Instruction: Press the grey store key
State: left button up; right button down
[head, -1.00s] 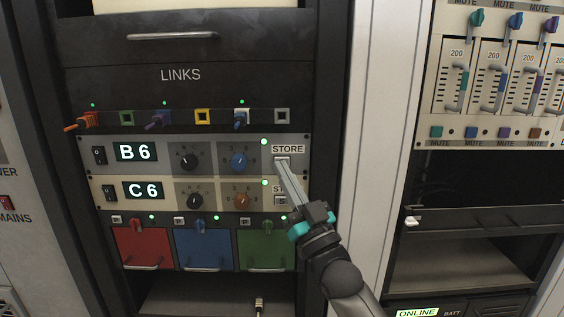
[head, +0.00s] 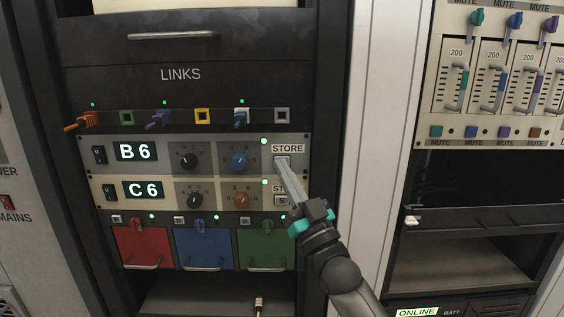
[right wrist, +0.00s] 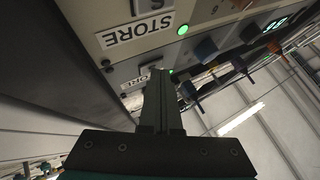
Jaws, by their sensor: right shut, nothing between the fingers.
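The grey store key (head: 284,157) is under the STORE label at the right end of the grey B 6 panel (head: 220,165). My right gripper (head: 279,163) is shut and empty, with its fingertips over the front of this key and covering part of it. In the right wrist view the tips (right wrist: 157,72) meet the picture of the same key (right wrist: 148,67), beside its label. I cannot tell whether they touch it or stand just short. My left gripper is in no view.
Below is the cream C 6 panel (head: 218,193) with its own store key (head: 281,200), close to my fingers. Knobs, plugged cables and red, blue and green drawers (head: 142,246) surround it. A pale rack post (head: 378,130) stands to the right.

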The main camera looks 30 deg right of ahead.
jog(key=shift+s+a+p, duration=0.35)
jog(key=shift+s+p, duration=0.2)
jog(key=shift+s, duration=0.1)
jog(key=shift+s, duration=0.1)
jog(key=s+a, duration=0.1)
jog(key=s+p, duration=0.1)
jog(key=s+a+p, duration=0.1)
jog(key=s, duration=0.1)
jog(key=shift+a, duration=0.35)
dwell(0.8)
